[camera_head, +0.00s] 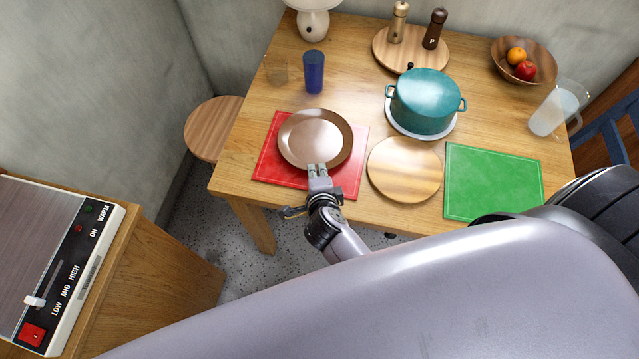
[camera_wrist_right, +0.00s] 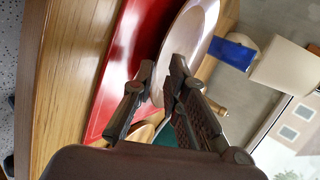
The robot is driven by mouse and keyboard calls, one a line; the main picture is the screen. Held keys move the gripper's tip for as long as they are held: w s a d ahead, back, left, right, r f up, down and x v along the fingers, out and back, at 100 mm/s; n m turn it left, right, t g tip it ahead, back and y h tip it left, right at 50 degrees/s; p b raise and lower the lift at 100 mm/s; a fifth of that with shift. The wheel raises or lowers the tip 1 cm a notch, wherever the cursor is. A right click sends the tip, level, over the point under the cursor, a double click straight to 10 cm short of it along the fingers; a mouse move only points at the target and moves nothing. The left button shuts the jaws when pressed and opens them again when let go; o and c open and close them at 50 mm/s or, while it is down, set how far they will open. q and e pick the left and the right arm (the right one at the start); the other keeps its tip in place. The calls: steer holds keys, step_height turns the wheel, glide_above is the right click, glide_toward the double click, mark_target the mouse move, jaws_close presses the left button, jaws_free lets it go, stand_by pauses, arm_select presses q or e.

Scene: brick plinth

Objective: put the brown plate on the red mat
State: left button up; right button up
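The brown plate (camera_head: 315,132) is over the red mat (camera_head: 268,168) at the left front of the table. It covers much of the mat, and I cannot tell whether it touches it. My right gripper (camera_head: 317,170) is at the plate's near rim. In the right wrist view, the right gripper (camera_wrist_right: 163,66) has its fingers on either side of the rim of the plate (camera_wrist_right: 195,35) and appears shut on it. The red mat (camera_wrist_right: 133,48) shows behind the plate there. My left gripper is not in view.
A blue cup (camera_head: 314,72) stands behind the plate. A round wooden board (camera_head: 404,168), a teal pot (camera_head: 428,100) and a green mat (camera_head: 492,182) lie to the right. A pitcher (camera_head: 560,108) and fruit bowl (camera_head: 537,56) are farther right. A stool (camera_head: 208,125) stands left.

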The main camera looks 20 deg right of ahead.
steer(key=v, duration=1)
